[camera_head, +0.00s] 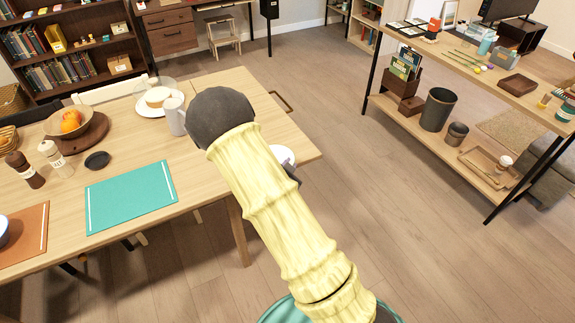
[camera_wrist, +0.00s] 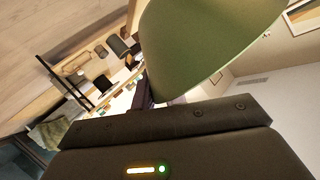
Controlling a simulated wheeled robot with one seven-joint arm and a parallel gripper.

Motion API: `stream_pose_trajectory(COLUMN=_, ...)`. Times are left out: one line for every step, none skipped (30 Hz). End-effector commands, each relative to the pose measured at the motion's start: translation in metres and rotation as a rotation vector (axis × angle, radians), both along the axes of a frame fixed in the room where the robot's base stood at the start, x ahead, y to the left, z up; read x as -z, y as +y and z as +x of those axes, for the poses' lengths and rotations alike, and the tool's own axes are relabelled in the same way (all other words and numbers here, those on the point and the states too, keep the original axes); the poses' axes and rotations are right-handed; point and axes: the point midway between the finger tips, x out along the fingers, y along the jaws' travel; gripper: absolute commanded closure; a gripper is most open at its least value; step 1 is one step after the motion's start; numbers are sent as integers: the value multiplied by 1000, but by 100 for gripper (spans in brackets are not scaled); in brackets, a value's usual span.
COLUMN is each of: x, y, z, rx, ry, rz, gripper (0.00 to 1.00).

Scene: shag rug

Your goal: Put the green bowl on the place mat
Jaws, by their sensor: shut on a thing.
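The green bowl (camera_wrist: 205,45) fills the upper middle of the wrist view, tilted in that picture. My gripper (camera_wrist: 147,92) is shut on it near its lower edge; only a dark finger shows. In the head view my arm hides most of the gripper, and I cannot make out the green bowl there. A teal place mat (camera_head: 131,197) lies flat and bare on the wooden table, left of my arm. A brown-orange mat (camera_head: 24,238) lies at the far left, with a bowl (camera_head: 2,230) on it, cut off by the picture edge.
A shelf unit (camera_head: 480,75) stands at right. Open floor lies between.

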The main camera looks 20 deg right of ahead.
Motion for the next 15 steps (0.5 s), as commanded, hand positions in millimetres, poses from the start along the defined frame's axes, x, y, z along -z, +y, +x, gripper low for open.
stream_pose_trajectory(x=5, y=-2, z=0, rx=-28, ry=3, rz=-2, gripper=100)
stream_pose_trajectory(x=8, y=-2, z=0, rx=-49, ry=5, rz=0, gripper=100)
stream_pose_trajectory(x=13, y=-2, z=0, rx=-82, ry=4, rz=-1, gripper=100)
stream_pose_trajectory(x=17, y=-2, z=1, rx=-110, ry=5, rz=-1, gripper=100)
stream_pose_trajectory(x=22, y=-1, z=0, rx=-139, ry=7, rz=-1, gripper=100)
stream_pose_trajectory(x=29, y=1, z=0, rx=-182, ry=7, rz=0, gripper=100)
stream_pose_trajectory(x=36, y=3, z=-2, rx=-220, ry=9, rz=-1, gripper=100)
stream_pose_trajectory(x=42, y=5, z=-3, rx=-256, ry=8, rz=-1, gripper=100)
stream_pose_trajectory(x=51, y=9, z=-6, rx=-310, ry=8, rz=-1, gripper=100)
stream_pose_trajectory(x=59, y=12, z=-9, rx=-353, ry=10, rz=0, gripper=100)
stream_pose_trajectory(x=66, y=16, z=-12, rx=-394, ry=12, rz=1, gripper=100)
stream_pose_trajectory(x=75, y=22, z=-17, rx=-448, ry=11, rz=1, gripper=100)
stream_pose_trajectory(x=81, y=26, z=-20, rx=-483, ry=10, rz=1, gripper=100)
stream_pose_trajectory(x=85, y=30, z=-24, rx=-514, ry=9, rz=1, gripper=100)
stream_pose_trajectory(x=90, y=34, z=-28, rx=-548, ry=6, rz=2, gripper=100)
